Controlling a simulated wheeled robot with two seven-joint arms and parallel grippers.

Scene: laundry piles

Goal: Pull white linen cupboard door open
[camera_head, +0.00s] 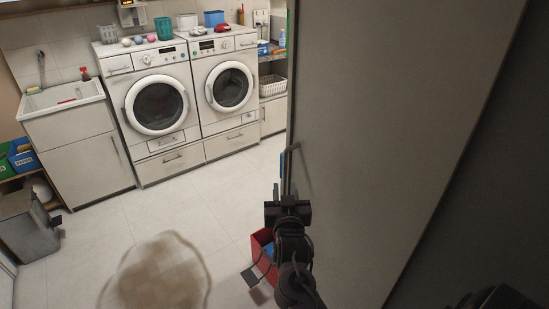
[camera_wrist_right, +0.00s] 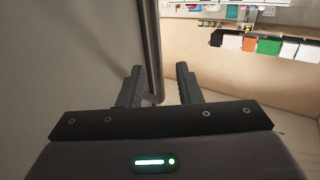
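The cupboard door (camera_head: 405,120) is a large plain grey-beige panel that fills the right half of the head view. It also fills the left of the right wrist view (camera_wrist_right: 60,70). Its handle (camera_head: 287,165) is a slim vertical metal bar near the door's left edge. My right gripper (camera_head: 287,193) is at the lower end of this bar. In the right wrist view the handle bar (camera_wrist_right: 151,40) runs down between the two dark fingers, closer to the left one. A gap shows beside the right finger, so the gripper is open around the bar. My left gripper is out of view.
Two white washing machines (camera_head: 160,145) stand along the back wall, beside a sink cabinet (camera_head: 85,165). A red bin (camera_head: 262,240) stands on the floor close behind my right arm. A grey bin (camera_head: 27,228) is at the far left. The middle floor is largely clear.

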